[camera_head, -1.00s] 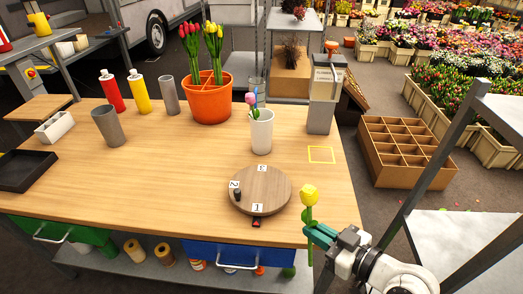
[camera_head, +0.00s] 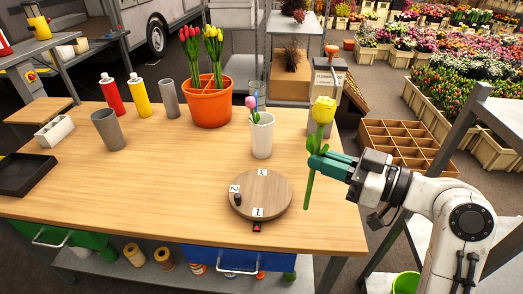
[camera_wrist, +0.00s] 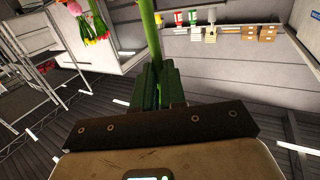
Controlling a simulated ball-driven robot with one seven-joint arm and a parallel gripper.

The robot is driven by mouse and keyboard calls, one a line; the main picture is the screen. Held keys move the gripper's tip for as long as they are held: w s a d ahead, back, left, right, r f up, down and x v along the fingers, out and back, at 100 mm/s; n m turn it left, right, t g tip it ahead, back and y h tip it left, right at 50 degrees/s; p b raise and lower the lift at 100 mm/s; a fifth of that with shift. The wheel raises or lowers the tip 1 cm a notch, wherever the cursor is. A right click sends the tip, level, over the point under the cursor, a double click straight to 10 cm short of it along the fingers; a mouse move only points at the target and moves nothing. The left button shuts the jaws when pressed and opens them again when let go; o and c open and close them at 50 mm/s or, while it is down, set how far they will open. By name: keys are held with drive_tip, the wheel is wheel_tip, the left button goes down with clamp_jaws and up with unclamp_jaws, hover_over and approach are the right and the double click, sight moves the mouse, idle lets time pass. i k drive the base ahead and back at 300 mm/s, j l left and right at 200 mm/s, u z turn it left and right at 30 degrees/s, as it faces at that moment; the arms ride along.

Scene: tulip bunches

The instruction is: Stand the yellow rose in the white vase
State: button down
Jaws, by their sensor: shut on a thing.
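The yellow rose (camera_head: 322,110) is upright in my gripper (camera_head: 318,163), its green stem running down below the fingers. My gripper is shut on that stem, and the stem also shows between the fingers in the wrist view (camera_wrist: 152,45). The flower is raised, to the right of the white vase (camera_head: 261,137) and apart from it. The vase stands upright on the table and holds a pink flower (camera_head: 251,103) with green leaves and something blue. The vase is not clearly seen in the wrist view.
A round wooden turntable (camera_head: 262,195) with number tags sits in front of the vase. An orange pot (camera_head: 208,108) of red and yellow tulips stands behind left. A grey dispenser-like box (camera_head: 326,80) stands behind the rose. The wooden table (camera_head: 170,190) is clear at centre left.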

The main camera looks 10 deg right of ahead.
sight(266, 155)
drive_tip(key=i, duration=1.45)
